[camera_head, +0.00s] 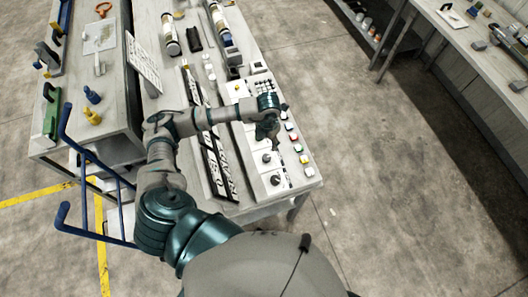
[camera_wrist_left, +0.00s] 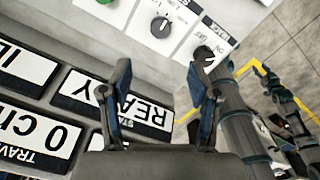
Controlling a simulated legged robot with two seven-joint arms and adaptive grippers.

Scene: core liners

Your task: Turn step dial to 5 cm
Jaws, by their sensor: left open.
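My left gripper (camera_head: 268,140) is over the control panel (camera_head: 283,191) at the bench's near end. In the left wrist view the gripper (camera_wrist_left: 158,68) is open, with nothing between its two fingers. A black dial (camera_wrist_left: 161,27) with a white pointer on a white label lies beyond the fingertips. I cannot tell which is the step dial. Two dials (camera_head: 266,157) (camera_head: 275,180) also show in the head view. My right gripper is not seen.
Display plates (camera_wrist_left: 125,107) reading "READY" and "0 C", partly cut off, lie beside the dials. Several coloured buttons (camera_head: 293,137) line the panel's right edge. A blue rail (camera_head: 90,155) stands left of my arm. Open floor (camera_head: 400,190) lies right of the bench.

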